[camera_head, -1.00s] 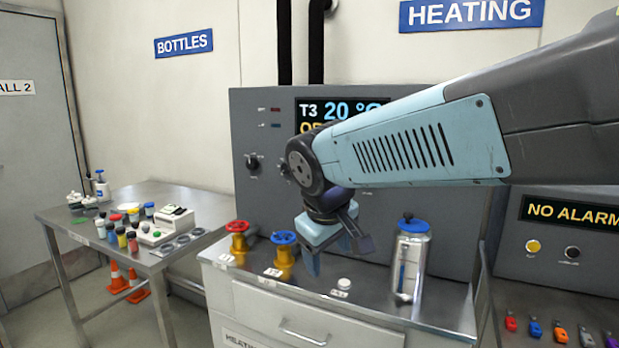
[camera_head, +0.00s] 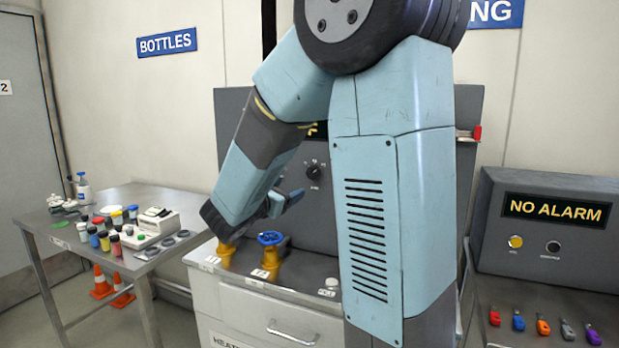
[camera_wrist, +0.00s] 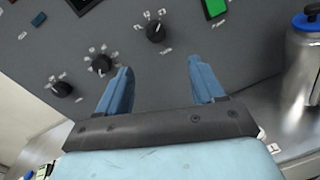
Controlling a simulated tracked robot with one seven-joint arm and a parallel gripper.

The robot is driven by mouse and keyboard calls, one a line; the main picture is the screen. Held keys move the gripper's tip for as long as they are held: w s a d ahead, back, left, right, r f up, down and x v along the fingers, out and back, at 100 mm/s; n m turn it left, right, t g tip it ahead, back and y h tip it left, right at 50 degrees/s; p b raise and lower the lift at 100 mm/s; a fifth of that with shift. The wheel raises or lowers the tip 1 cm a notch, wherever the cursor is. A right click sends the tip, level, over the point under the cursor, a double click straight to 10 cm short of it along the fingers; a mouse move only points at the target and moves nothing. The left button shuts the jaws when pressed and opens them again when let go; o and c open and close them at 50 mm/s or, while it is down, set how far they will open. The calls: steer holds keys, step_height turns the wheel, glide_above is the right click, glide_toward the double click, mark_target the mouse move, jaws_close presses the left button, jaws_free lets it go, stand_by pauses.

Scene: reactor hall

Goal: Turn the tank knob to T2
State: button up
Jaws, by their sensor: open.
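In the wrist view, a black knob (camera_wrist: 155,31) with a white pointer line sits on the grey panel (camera_wrist: 205,45), beyond the gap between my fingers. Its label is small and blurred, so I cannot tell for sure that it is the tank knob. Two more black knobs, a middle one (camera_wrist: 102,64) and a left one (camera_wrist: 62,89), sit lower left. My gripper (camera_wrist: 160,72) is open and empty, facing the panel, apart from the knobs. In the head view, one knob (camera_head: 312,172) shows between my arm links; which of the three it is I cannot tell.
A blue valve wheel (camera_head: 271,238) stands on the cabinet below the panel. A metal canister (camera_wrist: 302,65) with a blue lid stands at right in the wrist view. A side table (camera_head: 190,190) with bottles is at left. A no-alarm console (camera_head: 550,245) is at right.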

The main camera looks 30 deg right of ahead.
mark_target(311, 175)
steer(key=x, duration=1.4)
steer(key=shift+w+a+r, duration=0.1)
steer(key=shift+w+a, duration=0.2)
steer(key=shift+w, duration=0.05)
steer(key=c, duration=1.1)
